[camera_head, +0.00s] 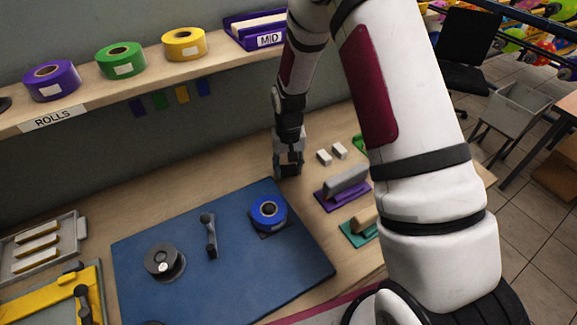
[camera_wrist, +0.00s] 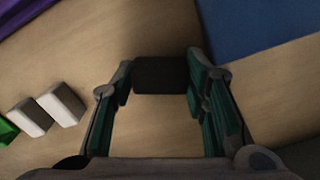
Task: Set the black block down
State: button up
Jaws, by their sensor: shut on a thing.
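The black block (camera_wrist: 161,74) is between the fingertips of my gripper (camera_wrist: 160,80) in the wrist view, with bare wood around it. My gripper (camera_head: 288,166) is shut on the block, low over the wooden table (camera_head: 225,185) behind the blue mat (camera_head: 215,262) in the head view. The block is mostly hidden by the fingers there. I cannot tell whether its underside touches the table.
Two white blocks (camera_head: 331,154) lie to the right of my gripper. A purple-based tool (camera_head: 345,184) and a green-based one (camera_head: 358,232) stand nearer. A blue roll (camera_head: 268,211) sits on the mat. The shelf (camera_head: 135,80) with rolls overhangs the back left.

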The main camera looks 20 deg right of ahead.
jog(key=shift+f, duration=0.6)
jog(key=o, duration=1.2)
jog(key=shift+r, duration=0.15)
notch_tip(320, 180, up, 12)
notch_tip(320, 180, up, 9)
jog(key=t, duration=0.1)
send_over(289, 167)
jog(key=s, duration=0.4)
jog(key=s+r+t, duration=0.1)
jog(key=s+r, duration=0.4)
jog(key=s, duration=0.2)
jog(key=s+r+n+t, duration=0.1)
jog(key=s+r+t, duration=0.1)
jog(key=s+r, duration=0.3)
jog(key=s+r+n+t, duration=0.1)
jog(key=s+r, duration=0.5)
jog(key=s, duration=0.4)
jog(key=shift+s+a+t, duration=0.1)
jog(key=shift+s+t, duration=0.15)
jog(key=shift+t, duration=0.05)
